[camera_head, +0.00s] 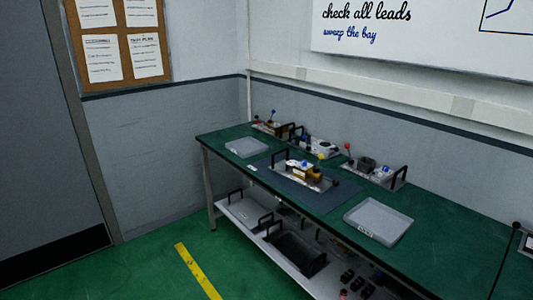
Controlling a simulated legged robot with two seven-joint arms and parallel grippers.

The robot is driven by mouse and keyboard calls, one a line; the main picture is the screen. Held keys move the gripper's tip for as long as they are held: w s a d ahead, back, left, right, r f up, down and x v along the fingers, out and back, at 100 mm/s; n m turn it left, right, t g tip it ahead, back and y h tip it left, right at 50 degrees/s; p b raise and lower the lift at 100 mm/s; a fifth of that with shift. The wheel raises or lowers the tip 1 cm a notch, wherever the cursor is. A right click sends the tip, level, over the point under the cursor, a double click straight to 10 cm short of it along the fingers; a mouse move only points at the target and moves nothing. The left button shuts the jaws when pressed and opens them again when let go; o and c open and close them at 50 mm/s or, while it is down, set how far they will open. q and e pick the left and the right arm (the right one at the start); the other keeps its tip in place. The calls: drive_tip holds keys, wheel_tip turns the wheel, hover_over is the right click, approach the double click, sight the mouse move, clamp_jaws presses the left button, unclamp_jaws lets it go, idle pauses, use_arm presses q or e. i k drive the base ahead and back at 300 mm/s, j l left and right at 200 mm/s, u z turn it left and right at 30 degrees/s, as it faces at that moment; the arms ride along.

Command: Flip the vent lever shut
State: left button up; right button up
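Several small devices with levers and handles stand on a green bench (440,222). The nearest unit (303,172) sits on a dark blue mat (290,189) and has a blue knob and yellow-brown parts. Behind it is a grey unit (321,146); a yellow ball tip (321,156) shows between these two. A red-tipped lever (348,147) stands upright by the right unit (383,173). A blue-tipped lever (273,112) rises at the far-left unit (270,127). I cannot tell which one is the vent lever, or its position. Neither of my grippers is in view.
Two grey trays lie on the bench, one at the left (246,147) and one at the right (379,221). A lower shelf (262,238) holds black-handled bins and small parts. Green floor with a yellow stripe (198,271) is clear in front. A grey door (45,150) is at left.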

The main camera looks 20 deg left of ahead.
sight(321, 155)
drive_tip(key=i+j+z, duration=0.1)
drive_tip(key=z, duration=0.25)
drive_tip(key=i+j+z, duration=0.4)
drive_tip(key=i+j, duration=0.3)
drive_tip(key=j, duration=0.2)
drive_tip(key=i+j+z, duration=0.15)
drive_tip(key=j, duration=0.15)
drive_tip(key=i+j, duration=0.2)
drive_tip(key=i+j+z, duration=0.15)
drive_tip(key=j, duration=0.3)
drive_tip(key=i+j+z, duration=0.1)
drive_tip(key=j, duration=0.25)
drive_tip(key=i+j, duration=0.2)
drive_tip(key=j, duration=0.15)
drive_tip(key=i+j, duration=0.15)
drive_tip(key=j, duration=0.2)
drive_tip(key=i+j, duration=0.15)
drive_tip(key=j, duration=0.15)
drive_tip(key=i+j, duration=0.15)
drive_tip(key=j, duration=0.2)
drive_tip(key=i+z, duration=0.05)
